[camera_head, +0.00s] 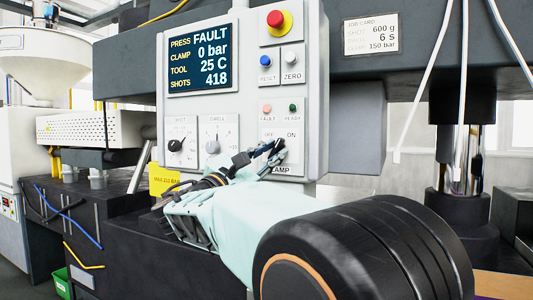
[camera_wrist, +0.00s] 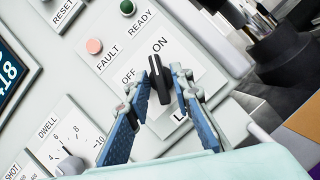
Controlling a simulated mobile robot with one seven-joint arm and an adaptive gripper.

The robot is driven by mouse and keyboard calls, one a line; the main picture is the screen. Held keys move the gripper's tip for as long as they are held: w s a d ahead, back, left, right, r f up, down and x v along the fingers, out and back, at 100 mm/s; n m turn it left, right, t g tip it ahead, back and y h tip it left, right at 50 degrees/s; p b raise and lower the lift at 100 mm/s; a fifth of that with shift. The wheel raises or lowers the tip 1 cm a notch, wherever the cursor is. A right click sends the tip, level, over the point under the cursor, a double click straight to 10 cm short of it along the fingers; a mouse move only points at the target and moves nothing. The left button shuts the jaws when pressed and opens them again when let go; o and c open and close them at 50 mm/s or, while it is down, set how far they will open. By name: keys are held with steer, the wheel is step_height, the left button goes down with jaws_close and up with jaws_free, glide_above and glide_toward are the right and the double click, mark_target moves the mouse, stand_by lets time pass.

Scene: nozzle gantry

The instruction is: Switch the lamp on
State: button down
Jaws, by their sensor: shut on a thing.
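The lamp switch (camera_wrist: 160,88) is a black lever knob on a white plate marked OFF and ON, low on the right of the grey control panel (camera_head: 311,90). The word under it is partly covered. My gripper (camera_wrist: 163,85) is shut on this knob, with one blue-padded finger on each side. In the wrist view the knob's upper end lies nearer ON than OFF; I cannot tell whether it is fully at a stop. No lamp that I can identify is in view.
Above the switch are a pink FAULT light (camera_wrist: 94,46) and a green READY light (camera_wrist: 127,6). Two dials, including DWELL (camera_head: 213,146), sit to the left. Higher up are a red stop button (camera_head: 276,18) and a display (camera_head: 199,60) reading FAULT. Pale cables hang at the right.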

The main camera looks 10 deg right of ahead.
steer(key=shift+r, duration=0.1)
steer(key=c, duration=2)
jaws_free()
steer(key=shift+d, duration=0.1)
steer(key=v, duration=1.2)
